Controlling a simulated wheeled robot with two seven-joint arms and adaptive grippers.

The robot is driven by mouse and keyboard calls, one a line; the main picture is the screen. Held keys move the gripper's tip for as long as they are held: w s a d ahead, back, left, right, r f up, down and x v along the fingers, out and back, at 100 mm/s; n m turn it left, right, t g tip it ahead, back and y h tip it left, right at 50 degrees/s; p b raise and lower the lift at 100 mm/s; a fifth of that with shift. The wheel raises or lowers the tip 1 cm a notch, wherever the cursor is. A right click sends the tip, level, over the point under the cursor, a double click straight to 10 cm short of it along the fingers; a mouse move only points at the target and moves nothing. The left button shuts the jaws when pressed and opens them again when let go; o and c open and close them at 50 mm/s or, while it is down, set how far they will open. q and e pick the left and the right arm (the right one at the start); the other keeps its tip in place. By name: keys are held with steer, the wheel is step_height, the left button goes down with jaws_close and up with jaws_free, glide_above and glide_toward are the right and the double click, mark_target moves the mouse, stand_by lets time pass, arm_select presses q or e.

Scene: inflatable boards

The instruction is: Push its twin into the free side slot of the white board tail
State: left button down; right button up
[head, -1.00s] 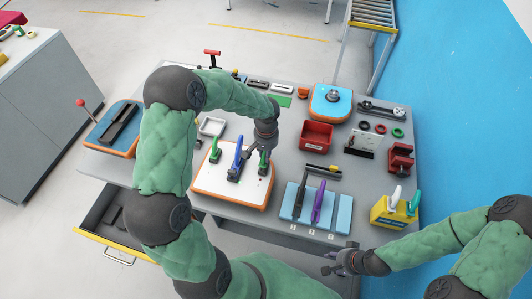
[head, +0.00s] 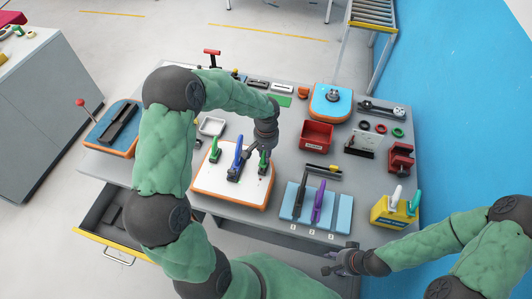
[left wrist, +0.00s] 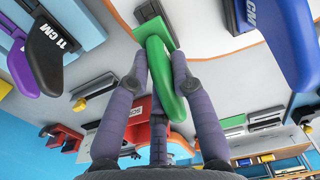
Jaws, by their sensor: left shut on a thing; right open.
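The white board tail (head: 222,188) with an orange edge lies on the table. A blue fin (head: 237,160) stands upright in its middle, and a green fin (head: 214,151) stands on its left side. My left gripper (head: 262,152) is shut on a second green fin (head: 263,166) at the right side of the board. In the left wrist view this green fin (left wrist: 160,72) is between my fingers, its flat base close to the board underside of a dark slot piece (left wrist: 147,12). I cannot tell whether it is seated. My right gripper (head: 338,262) is open and empty near the table's front edge.
Right of the board, blue pads (head: 344,214) numbered 1 to 3 carry a black fin (head: 300,200) and a purple fin (head: 318,205). A red bin (head: 316,136), a red vise (head: 400,160) and a yellow caddy (head: 390,213) stand further right. A drawer (head: 115,225) is open at the front left.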

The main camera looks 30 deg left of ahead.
stand_by(0.9)
arm_select(q)
steer(key=shift+f+b, duration=1.6)
steer(key=c, duration=1)
jaws_free()
step_height(320, 180, up, 12)
steer(key=shift+f, duration=0.1)
